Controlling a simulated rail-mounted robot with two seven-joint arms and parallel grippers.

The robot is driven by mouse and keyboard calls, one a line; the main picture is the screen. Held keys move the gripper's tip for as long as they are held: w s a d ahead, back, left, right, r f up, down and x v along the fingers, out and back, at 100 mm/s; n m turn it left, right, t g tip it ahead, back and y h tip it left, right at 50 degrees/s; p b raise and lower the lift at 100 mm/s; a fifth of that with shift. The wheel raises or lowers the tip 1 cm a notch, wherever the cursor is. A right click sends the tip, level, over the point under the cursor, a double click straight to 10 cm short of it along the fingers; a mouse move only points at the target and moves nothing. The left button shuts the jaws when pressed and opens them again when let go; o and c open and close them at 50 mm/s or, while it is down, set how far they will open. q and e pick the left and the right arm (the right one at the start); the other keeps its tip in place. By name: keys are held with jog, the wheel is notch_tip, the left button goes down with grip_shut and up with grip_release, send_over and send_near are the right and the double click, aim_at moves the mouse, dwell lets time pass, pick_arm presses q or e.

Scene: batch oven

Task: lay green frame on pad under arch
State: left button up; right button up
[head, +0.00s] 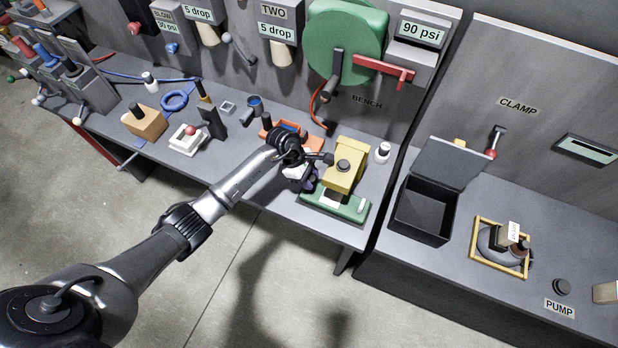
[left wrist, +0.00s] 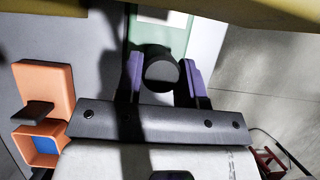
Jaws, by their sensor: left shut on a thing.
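My left gripper (head: 304,185) has purple fingers and is beside the yellow arch (head: 345,168). In the left wrist view, the fingers (left wrist: 162,80) are shut on a dark round knob (left wrist: 161,70). A flat green piece (head: 345,208) with a pale area lies at the foot of the arch. It also shows beyond the knob in the left wrist view (left wrist: 176,38). I cannot tell whether it is the green frame or the arch's base, or whether the knob is joined to it. The pad is not clearly visible. My right gripper is not in view.
An orange holder (left wrist: 42,85) is near the gripper in the left wrist view. A white post with a dark top (head: 382,153) stands right of the arch. An open black box (head: 424,215) is on the right bench, past a gap. The bench's front edge is close.

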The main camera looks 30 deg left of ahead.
pick_arm(q)
jog(key=shift+f, duration=0.3)
jog(key=o, duration=0.6)
jog(key=shift+f, duration=0.15)
jog(key=o, duration=0.5)
